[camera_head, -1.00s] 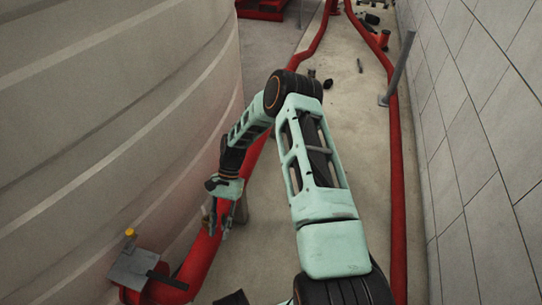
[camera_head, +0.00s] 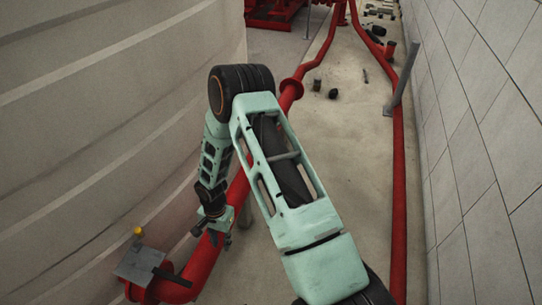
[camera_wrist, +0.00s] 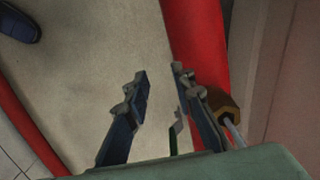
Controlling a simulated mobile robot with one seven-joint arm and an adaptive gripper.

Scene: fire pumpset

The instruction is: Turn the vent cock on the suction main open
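The red suction main (camera_head: 237,190) runs beside the pale tank, and it also crosses the wrist view (camera_wrist: 195,35). My gripper (camera_head: 221,240) is at the pipe, pointing down. In the wrist view my gripper (camera_wrist: 160,76) is open, its fingers apart. A brass-coloured hexagonal fitting with a silver stem (camera_wrist: 222,105) shows beside the right finger and is partly hidden by it. A thin grey and green piece (camera_wrist: 178,133) shows between the fingers. I cannot tell for sure which of these belongs to the vent cock. The cock cannot be made out in the head view.
A grey plate (camera_head: 140,264) with a yellow knob (camera_head: 138,231) sits at the pipe's near end. The tank wall (camera_head: 110,120) is on the left, a block wall (camera_head: 480,120) on the right. Another red pipe (camera_head: 398,200) runs along it. Small dark objects (camera_head: 333,94) lie on the floor.

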